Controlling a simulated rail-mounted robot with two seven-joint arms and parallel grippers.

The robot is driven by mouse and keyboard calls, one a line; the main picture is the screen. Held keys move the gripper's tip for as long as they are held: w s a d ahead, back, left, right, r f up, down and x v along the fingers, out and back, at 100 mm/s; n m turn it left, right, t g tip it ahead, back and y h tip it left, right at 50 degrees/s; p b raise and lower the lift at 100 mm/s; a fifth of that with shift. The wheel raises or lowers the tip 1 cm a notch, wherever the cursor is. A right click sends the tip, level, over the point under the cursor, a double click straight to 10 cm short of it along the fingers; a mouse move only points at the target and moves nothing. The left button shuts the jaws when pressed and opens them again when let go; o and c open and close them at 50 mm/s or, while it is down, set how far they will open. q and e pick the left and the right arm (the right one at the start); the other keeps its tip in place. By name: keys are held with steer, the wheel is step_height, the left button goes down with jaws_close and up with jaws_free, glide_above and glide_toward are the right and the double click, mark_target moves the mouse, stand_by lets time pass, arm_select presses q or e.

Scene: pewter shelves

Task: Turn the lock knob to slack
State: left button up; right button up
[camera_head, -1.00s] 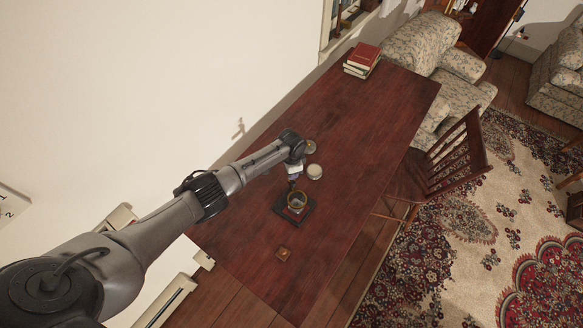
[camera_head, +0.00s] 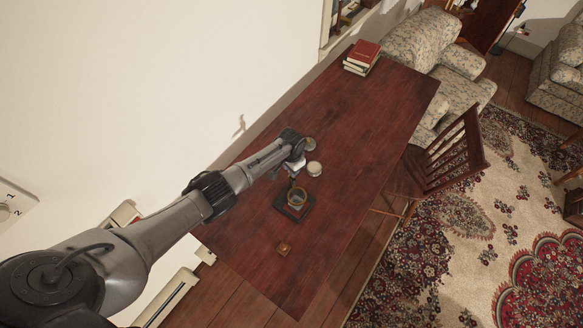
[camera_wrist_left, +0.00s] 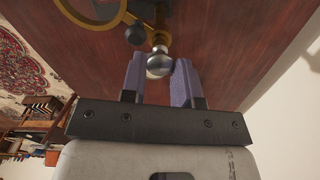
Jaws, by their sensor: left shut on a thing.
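A brass-ringed instrument (camera_head: 297,199) stands on a dark square base (camera_head: 306,212) on the table. In the left wrist view its brass ring (camera_wrist_left: 122,18) shows at the top, partly cut off. A round silvery lock knob (camera_wrist_left: 159,65) on a brass stem sticks out from it towards my gripper. My left gripper (camera_wrist_left: 159,62) has its two purple-grey fingers on either side of this knob and is shut on it. In the head view the left gripper (camera_head: 292,180) is small, just behind the instrument. Which way the knob is turned cannot be read. My right gripper is not in view.
A pale round-topped pot (camera_head: 314,169) and another round item (camera_head: 309,144) stand close to my wrist. Books (camera_head: 362,58) sit at the far end of the table (camera_head: 365,120). A chair (camera_head: 450,155) stands at its right side.

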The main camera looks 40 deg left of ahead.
arm_select(q)
steer(key=o, duration=0.9)
steer(key=shift+r, duration=0.25)
step_height(320, 180, up, 13)
steer(key=shift+r+p, duration=0.2)
steer(key=shift+p, duration=0.15)
stand_by(0.3)
